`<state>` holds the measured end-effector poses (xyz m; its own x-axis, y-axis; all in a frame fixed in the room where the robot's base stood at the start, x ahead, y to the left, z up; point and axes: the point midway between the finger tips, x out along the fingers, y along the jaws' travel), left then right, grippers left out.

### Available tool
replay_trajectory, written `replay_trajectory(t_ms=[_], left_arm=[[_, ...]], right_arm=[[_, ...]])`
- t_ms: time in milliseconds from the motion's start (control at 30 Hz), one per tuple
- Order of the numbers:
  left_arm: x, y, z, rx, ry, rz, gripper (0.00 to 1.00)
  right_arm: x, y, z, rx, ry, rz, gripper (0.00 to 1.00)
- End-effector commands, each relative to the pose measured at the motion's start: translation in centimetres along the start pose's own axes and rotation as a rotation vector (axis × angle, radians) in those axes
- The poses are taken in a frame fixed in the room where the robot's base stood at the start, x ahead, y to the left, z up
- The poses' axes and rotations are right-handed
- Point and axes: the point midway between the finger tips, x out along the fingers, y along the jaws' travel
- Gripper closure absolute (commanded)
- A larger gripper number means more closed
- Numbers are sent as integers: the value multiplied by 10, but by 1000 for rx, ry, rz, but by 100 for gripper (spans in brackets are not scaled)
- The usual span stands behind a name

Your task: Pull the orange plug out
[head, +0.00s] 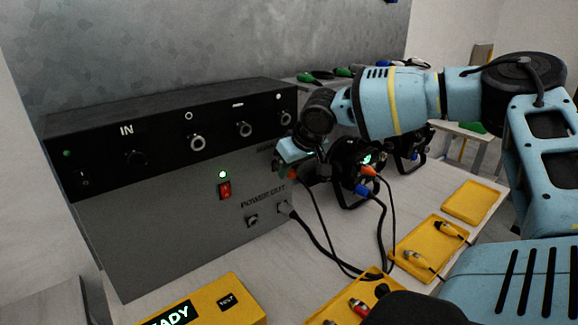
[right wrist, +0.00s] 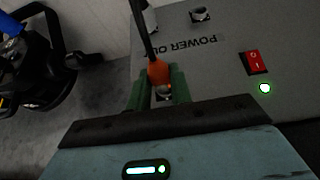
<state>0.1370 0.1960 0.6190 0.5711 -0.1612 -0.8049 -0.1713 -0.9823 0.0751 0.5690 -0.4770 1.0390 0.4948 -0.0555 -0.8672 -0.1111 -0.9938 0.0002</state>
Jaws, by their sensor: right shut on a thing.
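The orange plug (head: 292,175) is at the right end of the grey power box (head: 150,245), with its black cable hanging down. In the right wrist view the orange plug (right wrist: 158,72) sits between the green fingers of my right gripper (right wrist: 159,88), which is shut on it. A silver metal part shows at the plug's end. In the head view my right gripper (head: 287,168) is close to the box's front face, and its wrist hides part of that area. I cannot tell whether the plug is still seated in its socket. My left gripper is not in view.
A second orange connector (head: 368,169) and a blue connector (head: 362,190) are at a black lamp (head: 352,165) to the right. A grey plug (head: 286,207) is in the box's lower row. Yellow trays (head: 440,232) and loose cables lie on the table in front.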

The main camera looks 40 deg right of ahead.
Motion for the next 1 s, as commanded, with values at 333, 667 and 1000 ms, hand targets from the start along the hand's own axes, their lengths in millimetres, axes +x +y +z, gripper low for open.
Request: replay_trajectory(t_ms=[333, 667, 1000], left_arm=[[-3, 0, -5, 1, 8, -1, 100], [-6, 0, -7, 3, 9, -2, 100], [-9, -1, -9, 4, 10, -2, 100]], right_arm=[[-5, 0, 8, 0, 1, -1, 100], [-10, 0, 15, 0, 1, 0, 100], [-14, 0, 22, 1, 2, -1, 100]])
